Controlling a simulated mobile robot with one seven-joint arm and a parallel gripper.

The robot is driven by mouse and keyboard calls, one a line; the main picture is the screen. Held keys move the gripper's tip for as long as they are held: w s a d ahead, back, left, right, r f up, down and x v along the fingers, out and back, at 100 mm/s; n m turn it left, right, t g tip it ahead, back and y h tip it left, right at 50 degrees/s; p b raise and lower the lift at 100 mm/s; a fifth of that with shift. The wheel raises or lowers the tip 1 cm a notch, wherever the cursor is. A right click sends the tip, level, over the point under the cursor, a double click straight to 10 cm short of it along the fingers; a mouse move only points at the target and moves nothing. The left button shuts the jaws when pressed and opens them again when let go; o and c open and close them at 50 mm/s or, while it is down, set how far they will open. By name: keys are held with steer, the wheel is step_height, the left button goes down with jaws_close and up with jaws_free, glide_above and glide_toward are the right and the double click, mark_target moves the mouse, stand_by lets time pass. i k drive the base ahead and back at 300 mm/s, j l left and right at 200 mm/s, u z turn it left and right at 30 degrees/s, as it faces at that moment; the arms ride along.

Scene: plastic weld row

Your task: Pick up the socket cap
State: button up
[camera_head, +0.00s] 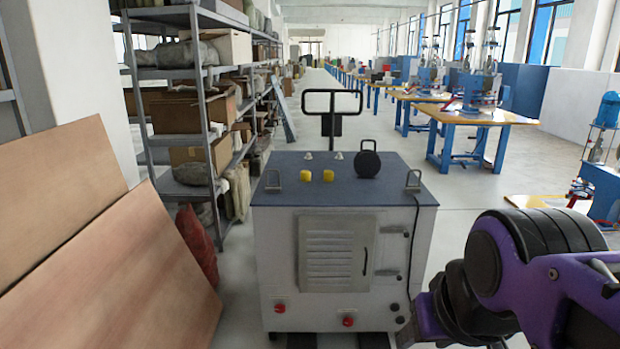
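A grey cabinet on the floor ahead has a dark blue-grey top (300,198). Two small yellow pieces, a left one (306,176) and a right one (328,176), stand side by side near the middle of this top. A black round thing with a loop handle (367,163) stands upright to their right. I cannot tell for sure which of these is the socket cap; the small yellow pieces look cap-like. My purple and black arm is at the lower right, apart from the cabinet top. My gripper's fingers do not show.
The top has metal handles at left (273,181) and right (413,181), and a black push bar (332,103) rises behind. Brown boards (110,250) and a loaded shelf rack (200,110) stand left. Blue workbenches (465,115) stand right.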

mark_target(305, 174)
steer(key=i+j+z, duration=0.1)
steer(key=i+j, duration=0.4)
steer(key=i, duration=0.15)
steer(key=i+j+z, duration=0.1)
steer(key=i+j, duration=0.4)
steer(key=i, duration=0.1)
